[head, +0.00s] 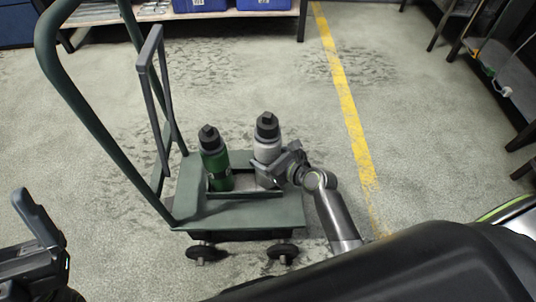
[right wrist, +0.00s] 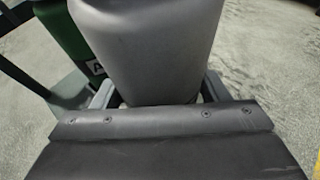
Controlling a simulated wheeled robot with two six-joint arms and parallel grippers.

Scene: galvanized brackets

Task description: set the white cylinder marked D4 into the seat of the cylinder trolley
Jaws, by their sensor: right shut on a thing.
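The white cylinder (head: 267,145) with a black valve top stands over the right part of the cylinder trolley (head: 250,215). My right gripper (head: 272,172) is shut around its lower body. In the right wrist view the pale cylinder (right wrist: 150,45) fills the middle between the two fingers. Its foot is hidden, so I cannot tell whether it touches the seat. No D4 mark is readable. The trolley deck has a recessed, framed opening (head: 245,193). My left gripper (head: 42,235) is at the lower left, empty and apparently open, away from the trolley.
A green cylinder (head: 215,165) stands in the trolley just left of the white one; its label shows partly in the right wrist view (right wrist: 97,68). The trolley's tall green handle (head: 85,105) rises at left. A shelf with blue bins (head: 200,4) is behind. Floor right of the trolley is clear.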

